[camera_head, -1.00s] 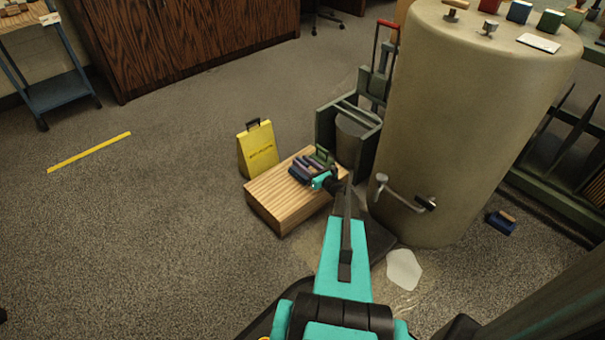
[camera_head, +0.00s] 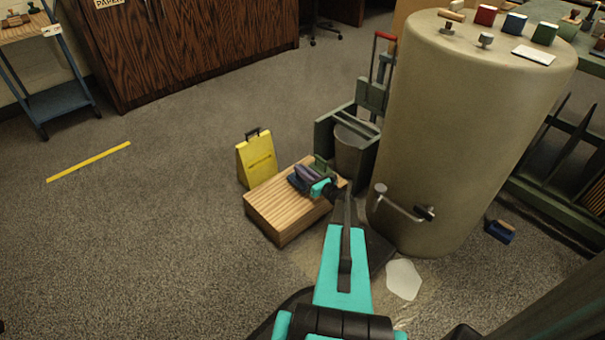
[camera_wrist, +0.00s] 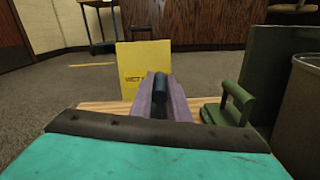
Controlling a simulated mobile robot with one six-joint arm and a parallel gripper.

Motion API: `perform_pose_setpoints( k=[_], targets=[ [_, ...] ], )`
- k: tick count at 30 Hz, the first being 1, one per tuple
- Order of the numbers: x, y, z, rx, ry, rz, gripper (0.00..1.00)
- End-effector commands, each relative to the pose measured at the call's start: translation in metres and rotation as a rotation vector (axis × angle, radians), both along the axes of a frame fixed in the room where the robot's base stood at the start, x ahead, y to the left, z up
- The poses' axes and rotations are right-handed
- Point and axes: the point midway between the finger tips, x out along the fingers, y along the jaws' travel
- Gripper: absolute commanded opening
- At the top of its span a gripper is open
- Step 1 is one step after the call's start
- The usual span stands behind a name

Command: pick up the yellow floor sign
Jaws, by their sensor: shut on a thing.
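The yellow floor sign (camera_head: 256,160) stands upright on the carpet behind the left end of a wooden box, with a dark handle on top. In the wrist view the sign (camera_wrist: 144,62) is straight ahead, with dark lettering, its lower part partly hidden by my fingers and the box. My gripper (camera_head: 304,178) is low over the box, to the right of the sign and apart from it. In the wrist view its purple fingers (camera_wrist: 161,92) are closed around a dark blue, rounded thing (camera_wrist: 160,84). What this thing is, I cannot tell.
The striped wooden box (camera_head: 285,214) lies under my gripper. A green-handled block (camera_wrist: 228,108) stands on it, right of my fingers. A green frame with a bin (camera_head: 355,148) and a large beige tank (camera_head: 465,130) stand to the right.

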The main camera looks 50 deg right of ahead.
Motion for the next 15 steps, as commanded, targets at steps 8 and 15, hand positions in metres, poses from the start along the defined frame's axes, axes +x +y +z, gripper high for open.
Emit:
perform_pose_setpoints(
  k=[8,15],
  targets=[
    [-0.001,0.001,0.048,0.0,-0.002,0.0,0.03],
    [-0.001,0.0,0.076,0.0,0.0,-0.001,0.03]
  ],
)
